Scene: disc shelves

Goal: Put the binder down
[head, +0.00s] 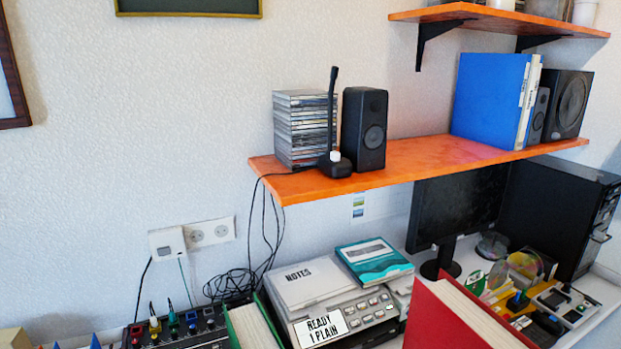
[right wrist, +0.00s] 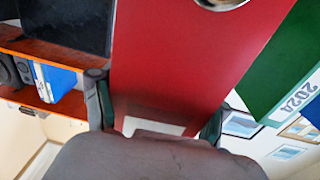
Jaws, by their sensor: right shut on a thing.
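A red binder (right wrist: 185,70) fills the middle of the right wrist view. It has a metal ring hole at the top edge and a whitish patch low down near my fingers. My right gripper (right wrist: 156,115) is shut on it, with one dark finger on each side. In the head view a red binder (head: 450,318) with a pale page edge stands at the bottom right, cut off by the frame. My right gripper does not show there. My left gripper is in neither view.
A green binder (right wrist: 288,68) labelled 2024 is close beside the red one. An orange shelf (head: 420,158) holds a disc stack (head: 304,130), speakers and a blue binder (head: 486,100). Below are a printer (head: 340,300), a monitor (head: 455,208) and a black computer case (head: 550,215); the desk is crowded.

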